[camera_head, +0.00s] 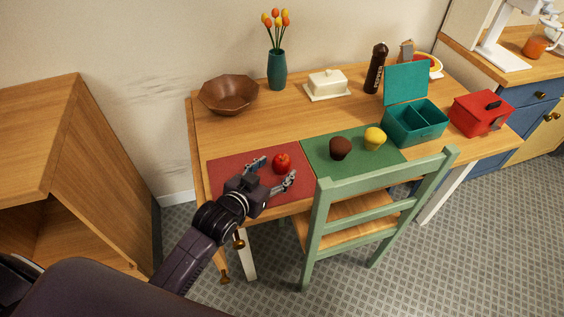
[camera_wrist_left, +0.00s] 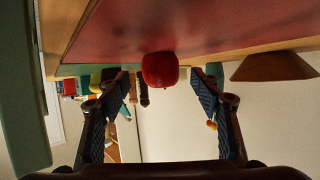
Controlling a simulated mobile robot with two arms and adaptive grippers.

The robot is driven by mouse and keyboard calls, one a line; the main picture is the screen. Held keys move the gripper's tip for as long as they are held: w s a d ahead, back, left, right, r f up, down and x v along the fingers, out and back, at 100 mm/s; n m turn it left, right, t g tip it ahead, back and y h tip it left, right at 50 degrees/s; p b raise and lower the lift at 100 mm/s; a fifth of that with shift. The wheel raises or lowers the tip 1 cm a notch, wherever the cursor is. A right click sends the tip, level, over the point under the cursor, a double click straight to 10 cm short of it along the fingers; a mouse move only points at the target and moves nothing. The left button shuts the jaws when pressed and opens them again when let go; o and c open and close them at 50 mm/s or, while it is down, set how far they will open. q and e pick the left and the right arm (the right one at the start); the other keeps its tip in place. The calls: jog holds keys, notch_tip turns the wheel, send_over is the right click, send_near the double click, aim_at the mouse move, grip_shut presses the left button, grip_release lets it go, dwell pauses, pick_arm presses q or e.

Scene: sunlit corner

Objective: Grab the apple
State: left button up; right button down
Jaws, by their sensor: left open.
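A red apple (camera_head: 282,162) sits on the red placemat (camera_head: 228,168) at the front left of the table. My left gripper (camera_head: 273,172) is open over the placemat, its fingers pointing at the apple from the front, one on each side. In the left wrist view, which is upside down, the apple (camera_wrist_left: 160,69) hangs from the red mat (camera_wrist_left: 150,25) midway between the spread fingers (camera_wrist_left: 165,90). The fingers look apart from the apple. My right gripper is not in view.
A green chair (camera_head: 345,215) stands close to the right of my left arm.

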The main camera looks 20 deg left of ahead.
aim_at(277, 167)
pick_arm(q)
jog(key=x, duration=0.2)
jog(key=shift+w+f, duration=0.2)
jog(key=shift+w, duration=0.2)
jog(key=shift+x, duration=0.75)
jog(key=shift+c, duration=0.8)
jog(key=c, duration=1.1)
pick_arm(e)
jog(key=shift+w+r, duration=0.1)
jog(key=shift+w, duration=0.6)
